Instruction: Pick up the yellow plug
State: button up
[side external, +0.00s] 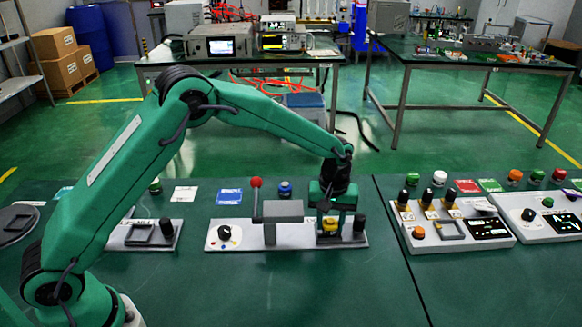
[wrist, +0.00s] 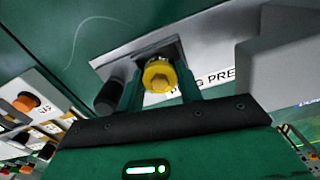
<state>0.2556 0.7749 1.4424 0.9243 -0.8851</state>
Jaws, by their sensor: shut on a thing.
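The yellow plug (wrist: 160,76) sits between the two fingers of my gripper (wrist: 160,90) in the wrist view, and the fingers are shut on it. In the side view the yellow plug (side external: 329,225) shows below my gripper (side external: 331,215), low over the right part of a white panel (side external: 250,241). A dark square socket frame (wrist: 150,50) lies right behind the plug in the wrist view. I cannot tell whether the plug still rests in it. The fingers partly hide the plug.
A grey block (side external: 283,210) stands left of my gripper, with a red-knobbed lever (side external: 256,183) beside it. A black cylinder (side external: 359,223) stands close on the right. Another control panel (side external: 450,230) lies further right. The green table in front is clear.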

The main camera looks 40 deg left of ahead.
aim_at(332, 222)
jog(key=shift+r, duration=0.7)
jog(key=r, duration=0.3)
jog(key=shift+s+d+r, duration=0.15)
jog(key=shift+s+d, duration=0.1)
jog(key=shift+d, duration=0.1)
jog(key=s+d+r, duration=0.6)
jog(key=s+d, duration=0.1)
jog(key=shift+s+d+r, duration=0.2)
jog(key=shift+s+d, duration=0.05)
jog(key=shift+s, duration=0.15)
